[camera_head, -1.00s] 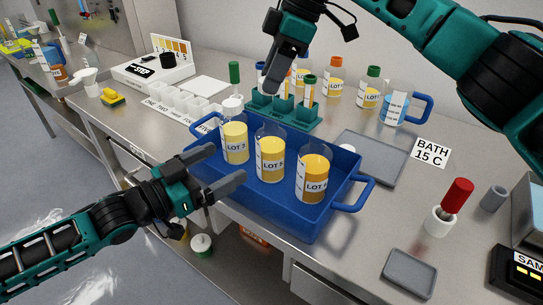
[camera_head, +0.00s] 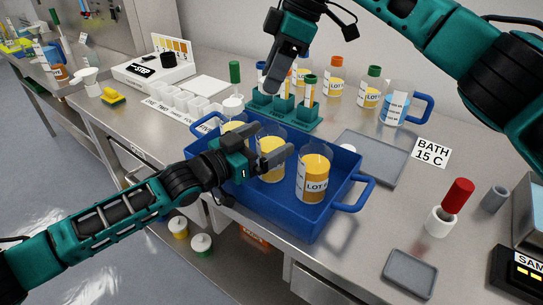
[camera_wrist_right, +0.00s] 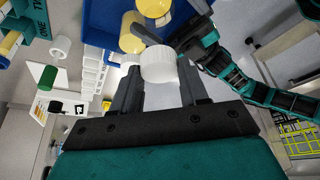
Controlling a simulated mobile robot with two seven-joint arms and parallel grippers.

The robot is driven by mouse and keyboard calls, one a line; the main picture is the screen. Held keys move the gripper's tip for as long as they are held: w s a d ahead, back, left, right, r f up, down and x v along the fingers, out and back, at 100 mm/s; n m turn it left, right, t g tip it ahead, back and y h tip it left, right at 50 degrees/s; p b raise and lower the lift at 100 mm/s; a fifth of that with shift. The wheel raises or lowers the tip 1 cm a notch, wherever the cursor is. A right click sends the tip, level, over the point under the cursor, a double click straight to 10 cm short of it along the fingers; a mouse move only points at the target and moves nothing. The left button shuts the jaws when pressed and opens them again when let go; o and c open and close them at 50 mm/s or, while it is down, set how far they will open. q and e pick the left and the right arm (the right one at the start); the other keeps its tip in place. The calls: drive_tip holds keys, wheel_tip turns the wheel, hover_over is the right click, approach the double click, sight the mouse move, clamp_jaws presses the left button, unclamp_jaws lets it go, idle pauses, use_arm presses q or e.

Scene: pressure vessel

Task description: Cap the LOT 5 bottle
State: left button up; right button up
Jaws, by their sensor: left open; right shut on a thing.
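The LOT 5 bottle (camera_head: 272,172), uncapped with yellow liquid, stands in the middle of the blue tray (camera_head: 300,224). My left gripper (camera_head: 282,150) is open, its fingers over or beside this bottle in the head view; contact cannot be told. It hides the bottle's label and part of the LOT 3 bottle (camera_head: 234,126). My right gripper (camera_head: 270,92) is above and behind the tray, near the tube rack. In the right wrist view it is shut on a white cap (camera_wrist_right: 160,65). My left gripper also shows there (camera_wrist_right: 176,32), beyond the cap.
A third open bottle (camera_head: 314,178) stands at the tray's right. The teal tube rack (camera_head: 285,112) is behind the tray. A grey tray (camera_head: 378,158) and a blue-handled jug (camera_head: 397,105) are behind right. The front-right bench has clear patches around a small grey dish (camera_head: 409,272).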

use_arm(q)
drive_tip(key=c, duration=1.6)
use_arm(e)
hover_over(274, 120)
drive_tip(key=shift+f, duration=2.45)
